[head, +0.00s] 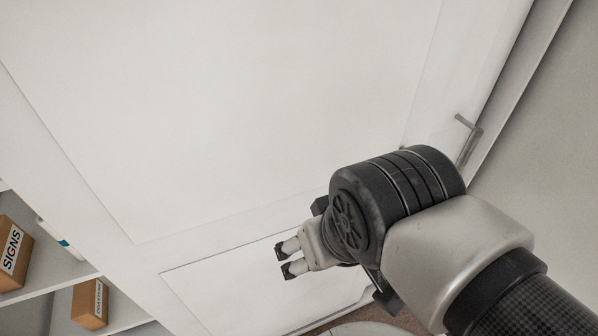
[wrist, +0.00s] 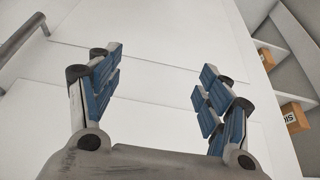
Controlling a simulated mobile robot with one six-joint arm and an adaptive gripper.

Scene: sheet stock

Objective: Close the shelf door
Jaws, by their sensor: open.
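The white shelf door (head: 230,110) fills most of the head view. It stands open, with shelves showing past its left edge. A grey lever handle (head: 467,138) is near its right edge, and a grey bar that looks like the handle shows at upper left in the wrist view (wrist: 22,38). My gripper (head: 284,260) is in front of the lower part of the door, left of and below the handle. Its blue-padded fingers (wrist: 158,92) are spread wide with nothing between them. I cannot tell whether they touch the door.
Shelves (head: 62,268) at the left hold a cardboard box marked SIGNS (head: 12,255) and a smaller box (head: 90,303). Boxes also show at right in the wrist view (wrist: 293,117). A plain grey wall (head: 545,160) is at the right. A strip of brown floor (head: 345,318) shows below.

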